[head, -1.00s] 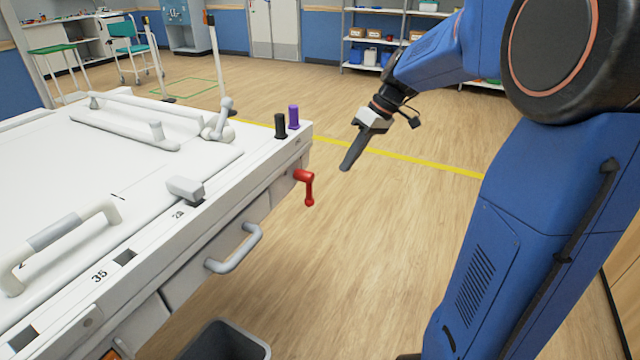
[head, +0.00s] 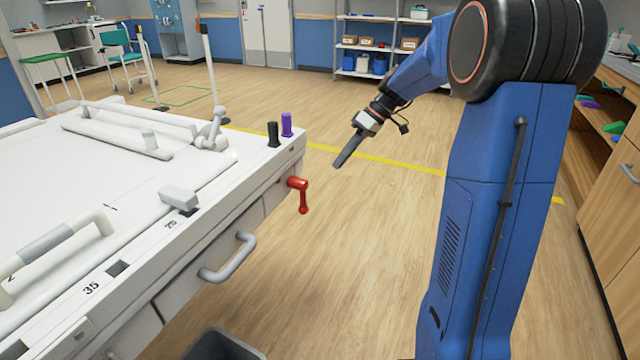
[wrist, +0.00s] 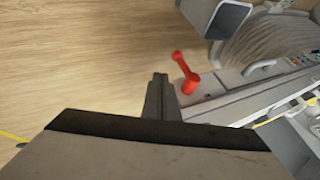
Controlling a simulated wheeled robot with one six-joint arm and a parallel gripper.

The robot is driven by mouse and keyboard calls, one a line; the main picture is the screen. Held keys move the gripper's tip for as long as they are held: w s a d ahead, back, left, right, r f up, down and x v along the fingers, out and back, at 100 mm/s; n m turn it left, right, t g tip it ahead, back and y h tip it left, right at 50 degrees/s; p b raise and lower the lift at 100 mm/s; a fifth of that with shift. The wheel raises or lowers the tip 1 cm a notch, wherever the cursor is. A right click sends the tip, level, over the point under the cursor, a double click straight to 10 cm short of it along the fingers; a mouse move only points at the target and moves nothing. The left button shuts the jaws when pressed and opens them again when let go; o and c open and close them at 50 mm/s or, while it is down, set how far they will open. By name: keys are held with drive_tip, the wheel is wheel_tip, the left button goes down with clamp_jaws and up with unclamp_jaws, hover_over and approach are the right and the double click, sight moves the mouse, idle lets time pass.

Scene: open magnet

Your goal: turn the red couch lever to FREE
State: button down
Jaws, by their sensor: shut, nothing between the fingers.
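The red couch lever (head: 300,194) sticks out from the side of the white couch near its far right corner. Its arm hangs down with a round knob at the lower end. In the wrist view the red lever (wrist: 187,74) lies just right of my fingertips. My gripper (head: 340,162) is shut and empty, to the right of the lever and apart from it, over open floor. My gripper also shows in the wrist view (wrist: 159,80). No FREE marking is readable.
The white couch (head: 85,170) fills the left. A grey side handle (head: 232,260) and black (head: 273,134) and purple (head: 287,125) knobs are near the lever. A grey bin (head: 222,346) stands below. Wooden cabinets (head: 610,190) are at right. Floor between couch and my arm is clear.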

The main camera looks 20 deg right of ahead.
drive_tip(key=s+a+f, duration=0.1)
drive_tip(key=a+f, duration=0.6)
drive_tip(key=a, duration=0.2)
drive_tip(key=shift+s+f, duration=0.4)
drive_tip(key=shift+a, duration=0.2)
